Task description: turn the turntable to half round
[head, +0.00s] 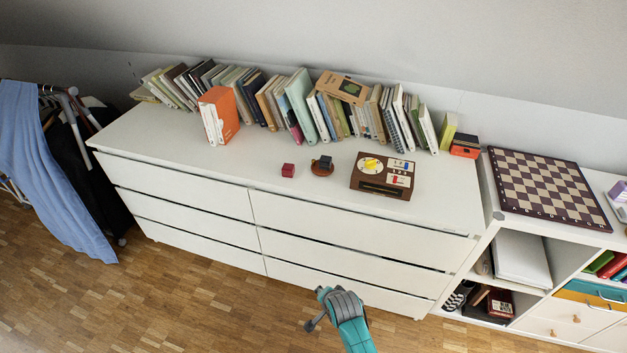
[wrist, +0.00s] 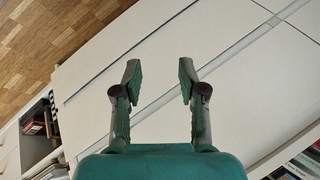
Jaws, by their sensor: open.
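A brown box (head: 382,188) on the dresser top has a white face with a round white dial and a yellow disc (head: 370,163), plus small red, blue and yellow parts. Left of it is a small round brown piece (head: 321,171) with a dark block (head: 325,161) on it. Which of these is the turntable is too small to tell for certain. My gripper (head: 314,308) is in front of and below the dresser top, apart from both. In the wrist view my gripper (wrist: 159,76) is open and empty, with white drawer fronts beyond it.
The white dresser (head: 160,140) bears a dark red cube (head: 288,170), an orange-and-white book block (head: 219,115) and a row of books (head: 300,100) at the back. A chessboard (head: 545,185) lies on the shelf at right. The dresser top's front left is clear.

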